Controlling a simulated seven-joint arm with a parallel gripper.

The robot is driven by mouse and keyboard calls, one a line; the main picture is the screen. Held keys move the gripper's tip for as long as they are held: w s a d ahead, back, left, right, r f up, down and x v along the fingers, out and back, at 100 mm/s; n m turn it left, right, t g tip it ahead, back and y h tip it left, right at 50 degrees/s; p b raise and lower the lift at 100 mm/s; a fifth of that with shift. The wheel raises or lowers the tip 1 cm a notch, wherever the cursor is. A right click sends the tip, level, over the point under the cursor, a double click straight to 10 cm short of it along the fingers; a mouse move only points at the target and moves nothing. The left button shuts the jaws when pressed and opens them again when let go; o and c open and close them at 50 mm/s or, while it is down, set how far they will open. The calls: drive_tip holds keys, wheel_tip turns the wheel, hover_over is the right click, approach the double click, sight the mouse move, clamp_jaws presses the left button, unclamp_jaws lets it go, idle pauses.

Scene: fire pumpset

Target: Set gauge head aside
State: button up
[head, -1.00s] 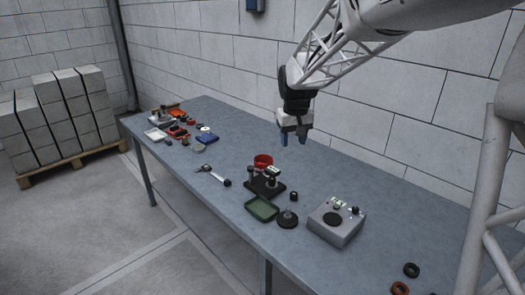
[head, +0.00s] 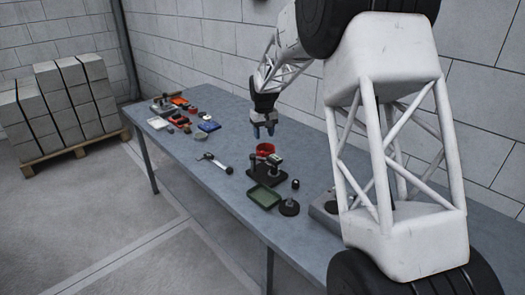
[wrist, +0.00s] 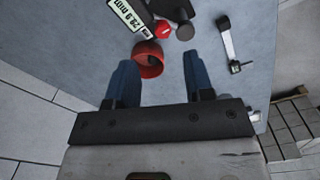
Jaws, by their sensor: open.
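A digital gauge head reading about 29.9 mm (wrist: 128,14) shows at the top of the wrist view, partly cut off. In the head view its pale display (head: 275,160) sits over a black stand (head: 266,175) on the bench. A red ring-shaped cup (head: 265,149) stands just behind the stand; it also shows in the wrist view (wrist: 148,60), below and near the left finger. My gripper (head: 263,131) is open and empty, above the bench and close over the red cup. Its two blue fingers (wrist: 157,70) are apart in the wrist view.
A green tray (head: 264,195) and a round black disc with a post (head: 289,207) stand in front. A caliper-like tool (head: 214,162) lies left. Several small parts crowd the far end. A grey box (head: 322,209) is mostly hidden behind my arm.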

drive_tip(key=shift+w+a+f, duration=0.3)
drive_tip(key=shift+w+f, duration=0.1)
drive_tip(key=shift+f, duration=0.1)
drive_tip(key=shift+f, duration=3.85)
clamp_jaws()
